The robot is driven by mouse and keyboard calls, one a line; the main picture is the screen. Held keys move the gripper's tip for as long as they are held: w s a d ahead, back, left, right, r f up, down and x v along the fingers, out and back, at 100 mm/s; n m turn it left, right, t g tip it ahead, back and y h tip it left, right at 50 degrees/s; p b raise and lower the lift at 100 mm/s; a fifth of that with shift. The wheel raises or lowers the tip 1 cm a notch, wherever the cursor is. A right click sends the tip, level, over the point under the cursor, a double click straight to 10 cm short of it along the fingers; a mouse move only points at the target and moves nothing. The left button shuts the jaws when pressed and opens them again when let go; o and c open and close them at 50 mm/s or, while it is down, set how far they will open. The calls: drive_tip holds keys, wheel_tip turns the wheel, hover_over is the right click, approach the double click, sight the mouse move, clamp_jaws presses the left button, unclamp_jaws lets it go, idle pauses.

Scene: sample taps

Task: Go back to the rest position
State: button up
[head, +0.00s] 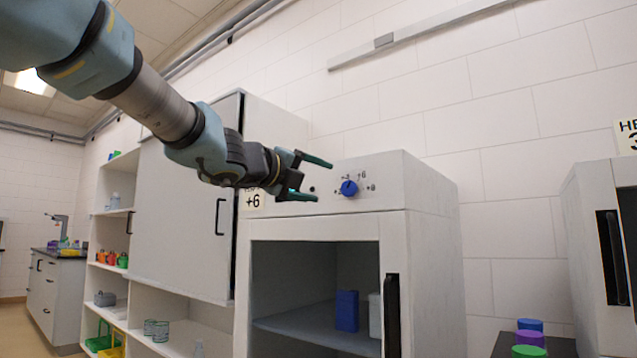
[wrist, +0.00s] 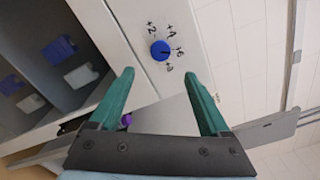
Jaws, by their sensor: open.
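My gripper (head: 322,181) is open and empty, held in front of the control panel of a white cabinet (head: 420,185). Its two green fingers point toward the panel's blue knob (head: 349,188), apart from it in the head view. In the wrist view the knob (wrist: 160,50) shows just beyond and between the fingertips (wrist: 158,64). Marks +2, +4, +6 and +8 stand around the knob. Its pointer seems to face near +6, but it is small. My arm reaches in from the upper left.
The cabinet's front is open below the panel, with a blue box (head: 346,310) inside and a dark handle (head: 392,314) at right. A +6 sign (head: 253,199) is partly behind my gripper. Shelves stand left, another unit (head: 598,250) right. Open air lies before the panel.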

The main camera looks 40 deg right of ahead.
idle(0.3)
drive_tip(key=w+a+f+n+t+y, duration=0.6)
drive_tip(key=w+a+f+n+y, duration=0.1)
drive_tip(key=w+a+f+n, duration=0.7)
drive_tip(key=w+a+f+n+g+y, duration=0.1)
drive_tip(key=w+a+f+n+y, duration=0.15)
drive_tip(key=a+f+n, duration=0.45)
drive_tip(key=w+a+f+n+y, duration=0.1)
drive_tip(key=a+f+n+y, duration=0.25)
drive_tip(key=a+f, duration=0.65)
drive_tip(key=s+a+f+n+g+y, duration=0.4)
drive_tip(key=s+a+f+n+g, duration=0.4)
drive_tip(key=s+a+f+n, duration=0.8)
wheel_tip(320, 180, up, 18)
drive_tip(key=m+p, duration=0.2)
drive_tip(key=p, duration=1.8)
drive_tip(key=shift+s+a+r+m, duration=0.25)
drive_tip(key=shift+s+m, duration=0.1)
drive_tip(key=shift+s, duration=0.1)
